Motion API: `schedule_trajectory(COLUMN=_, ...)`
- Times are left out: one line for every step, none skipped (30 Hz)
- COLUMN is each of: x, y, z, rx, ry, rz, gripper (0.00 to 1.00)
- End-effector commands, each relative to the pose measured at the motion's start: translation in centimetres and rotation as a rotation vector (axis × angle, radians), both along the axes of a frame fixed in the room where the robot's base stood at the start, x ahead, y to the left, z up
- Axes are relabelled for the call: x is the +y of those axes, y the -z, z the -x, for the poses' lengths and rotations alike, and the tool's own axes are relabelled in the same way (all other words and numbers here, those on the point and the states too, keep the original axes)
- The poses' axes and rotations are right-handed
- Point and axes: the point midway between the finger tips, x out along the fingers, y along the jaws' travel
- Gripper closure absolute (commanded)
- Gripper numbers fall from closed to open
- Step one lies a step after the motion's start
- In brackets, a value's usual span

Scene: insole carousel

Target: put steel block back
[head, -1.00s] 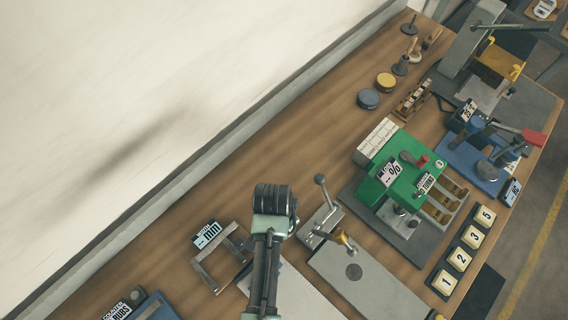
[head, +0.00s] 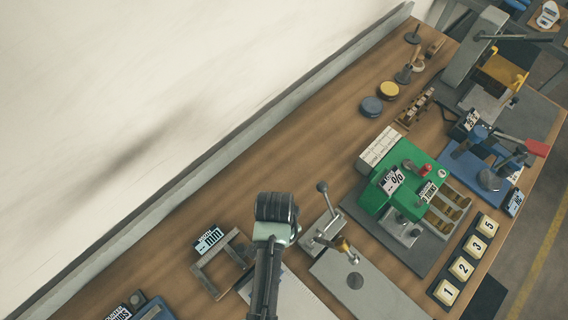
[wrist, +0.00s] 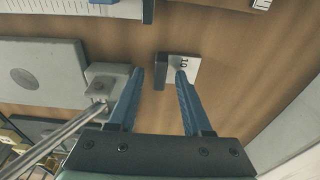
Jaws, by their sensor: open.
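A small pale steel-like block (wrist: 184,67) marked "10" lies on the wooden bench in the wrist view, with a dark side face at its left. My gripper (wrist: 160,74) is open, its two blue fingers apart and nothing held between them. The right fingertip overlaps the block in the picture; whether it touches cannot be told. The left fingertip is beside a grey lever clamp. In the head view my arm covers the gripper and this block cannot be made out.
A grey plate (head: 352,296) with a round disc lies beside the lever clamp (head: 322,230). A green machine (head: 405,170) and a rack of numbered blocks (head: 465,265) stand to the right. A grey frame (head: 215,268) stands at left. Bare wood lies behind, along the wall.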

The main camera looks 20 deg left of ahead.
Motion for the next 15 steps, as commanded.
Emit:
schedule_trajectory(x=0.0, y=-0.5, z=0.0, rx=-0.001, ry=0.0, rz=-0.001, gripper=0.51)
schedule_trajectory(x=0.1, y=-0.9, z=0.1, rx=-0.002, ry=0.0, rz=0.0, gripper=0.51)
schedule_trajectory(x=0.1, y=-1.5, z=0.1, rx=-0.003, ry=0.0, rz=-0.001, gripper=0.51)
schedule_trajectory(x=0.1, y=-2.0, z=0.2, rx=-0.003, ry=0.0, rz=-0.001, gripper=0.51)
schedule_trajectory(x=0.1, y=-2.6, z=0.3, rx=-0.003, ry=0.0, rz=-0.001, gripper=0.51)
schedule_trajectory(x=0.2, y=-3.5, z=0.3, rx=-0.005, ry=0.0, rz=-0.001, gripper=0.51)
schedule_trajectory(x=0.2, y=-4.1, z=0.3, rx=-0.005, ry=0.0, rz=-0.001, gripper=0.51)
schedule_trajectory(x=0.2, y=-4.7, z=0.4, rx=-0.004, ry=0.0, rz=-0.002, gripper=0.51)
schedule_trajectory(x=0.2, y=-5.6, z=0.5, rx=-0.004, ry=0.0, rz=-0.002, gripper=0.51)
schedule_trajectory(x=0.3, y=-6.2, z=0.6, rx=-0.005, ry=0.0, rz=-0.001, gripper=0.51)
schedule_trajectory(x=0.3, y=-6.8, z=0.6, rx=-0.005, ry=0.0, rz=-0.001, gripper=0.51)
schedule_trajectory(x=0.4, y=-7.6, z=0.8, rx=-0.005, ry=0.0, rz=-0.001, gripper=0.51)
schedule_trajectory(x=0.4, y=-8.2, z=0.8, rx=-0.004, ry=0.0, rz=-0.002, gripper=0.51)
schedule_trajectory(x=0.4, y=-8.7, z=0.9, rx=-0.005, ry=-0.001, rz=-0.001, gripper=0.51)
schedule_trajectory(x=0.4, y=-9.4, z=1.0, rx=-0.003, ry=-0.001, rz=-0.001, gripper=0.51)
